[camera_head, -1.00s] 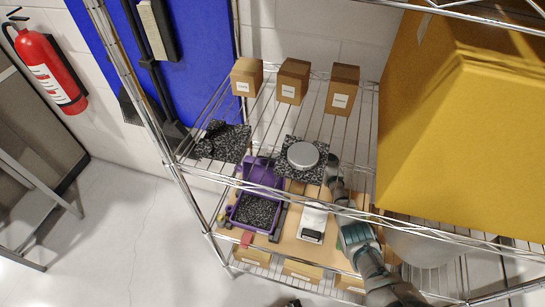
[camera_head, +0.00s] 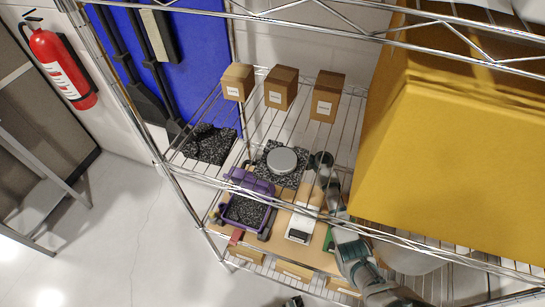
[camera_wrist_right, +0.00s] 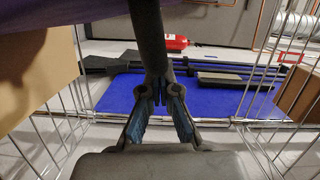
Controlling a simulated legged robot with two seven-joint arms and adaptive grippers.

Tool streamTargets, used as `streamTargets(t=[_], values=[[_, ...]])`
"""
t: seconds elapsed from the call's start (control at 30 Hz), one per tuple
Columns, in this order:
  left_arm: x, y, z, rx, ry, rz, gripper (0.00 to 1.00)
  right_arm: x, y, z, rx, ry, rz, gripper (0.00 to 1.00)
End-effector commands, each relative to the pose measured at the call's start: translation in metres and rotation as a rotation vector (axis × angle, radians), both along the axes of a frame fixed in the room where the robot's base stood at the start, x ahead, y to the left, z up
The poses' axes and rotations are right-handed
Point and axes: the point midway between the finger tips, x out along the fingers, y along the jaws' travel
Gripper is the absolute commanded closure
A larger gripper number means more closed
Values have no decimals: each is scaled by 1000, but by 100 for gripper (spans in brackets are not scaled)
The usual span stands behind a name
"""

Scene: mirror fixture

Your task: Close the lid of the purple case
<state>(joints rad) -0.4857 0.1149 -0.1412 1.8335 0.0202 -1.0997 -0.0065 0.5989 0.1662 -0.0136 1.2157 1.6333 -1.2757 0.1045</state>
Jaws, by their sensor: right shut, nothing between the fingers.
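The purple case (camera_head: 245,215) sits on the wooden board on the wire shelf, its tray lined with speckled black material. Its purple lid (camera_head: 250,183) is raised at the back edge, not shut. My right arm comes in from the lower right. Its dark end, at my right gripper (camera_head: 321,160), is to the right of the lid, apart from it; the fingers are hard to make out there. In the wrist view the right gripper (camera_wrist_right: 159,92) is shut and empty. A purple surface (camera_wrist_right: 40,8) shows along the top left of that view.
A white device (camera_head: 301,224) stands right of the case. A round silver thing (camera_head: 282,160) on a speckled plate is behind it. Small cardboard boxes (camera_head: 281,87) line the back. A large yellow box (camera_head: 460,150) fills the right. Shelf wires cross in front.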

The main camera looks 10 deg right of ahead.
Motion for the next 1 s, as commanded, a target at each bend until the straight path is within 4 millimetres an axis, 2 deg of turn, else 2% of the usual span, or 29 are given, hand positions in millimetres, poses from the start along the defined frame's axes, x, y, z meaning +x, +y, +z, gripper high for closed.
streamTargets(t=[0.1,0.3,0.6,1.0], values=[[-3,2,-9,1,5,-1,59,-13,10,9,-64,-94,3,100],[-7,-2,-19,10,7,-2,59,-33,16,16,-163,-250,1,100],[-7,-4,-20,7,9,-3,59,-64,33,19,-321,-485,-3,100],[2,-1,7,4,-3,1,59,-105,68,8,-535,-794,-3,100]])
